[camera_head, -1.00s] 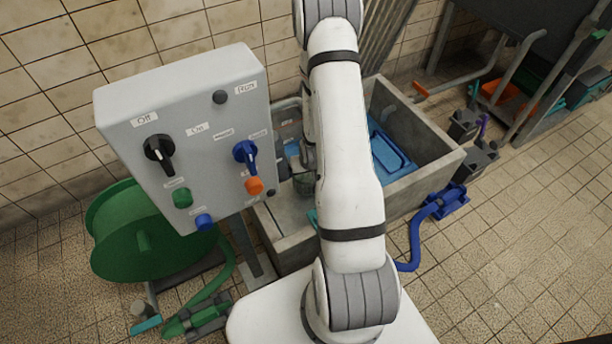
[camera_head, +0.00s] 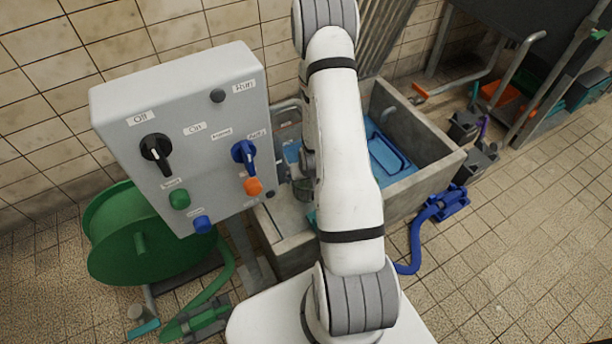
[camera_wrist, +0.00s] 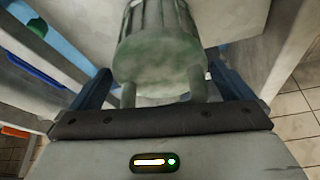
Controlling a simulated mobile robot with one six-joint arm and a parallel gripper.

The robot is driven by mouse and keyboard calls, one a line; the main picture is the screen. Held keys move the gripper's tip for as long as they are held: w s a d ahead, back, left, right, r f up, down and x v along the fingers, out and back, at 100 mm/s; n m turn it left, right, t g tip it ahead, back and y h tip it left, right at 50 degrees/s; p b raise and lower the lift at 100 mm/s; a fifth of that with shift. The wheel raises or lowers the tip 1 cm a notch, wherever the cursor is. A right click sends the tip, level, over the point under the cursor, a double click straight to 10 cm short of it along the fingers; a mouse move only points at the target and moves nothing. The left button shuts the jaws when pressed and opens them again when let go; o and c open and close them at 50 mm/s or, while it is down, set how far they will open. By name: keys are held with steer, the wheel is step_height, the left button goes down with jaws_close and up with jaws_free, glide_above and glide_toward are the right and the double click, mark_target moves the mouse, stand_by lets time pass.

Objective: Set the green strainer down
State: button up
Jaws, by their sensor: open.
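The green strainer (camera_wrist: 160,52) is a pale green, ribbed cylinder with short legs, close in front of my gripper (camera_wrist: 160,75) in the wrist view. My gripper is open, with one dark finger on each side of the strainer. A gap shows between the strainer and each finger, and I cannot tell whether either finger touches it. What lies under the strainer is unclear.
A grey control panel (camera_head: 185,95) with knobs and buttons stands left of my arm. A blue tray (camera_head: 388,155) lies in the basin. A green hose reel (camera_head: 120,245) is at left, a blue hose fitting (camera_head: 445,203) at right.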

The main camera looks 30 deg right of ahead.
steer(key=p+v, duration=0.3)
steer(key=v, duration=0.9)
steer(key=shift+p, duration=0.3)
steer(key=shift+s, duration=0.1)
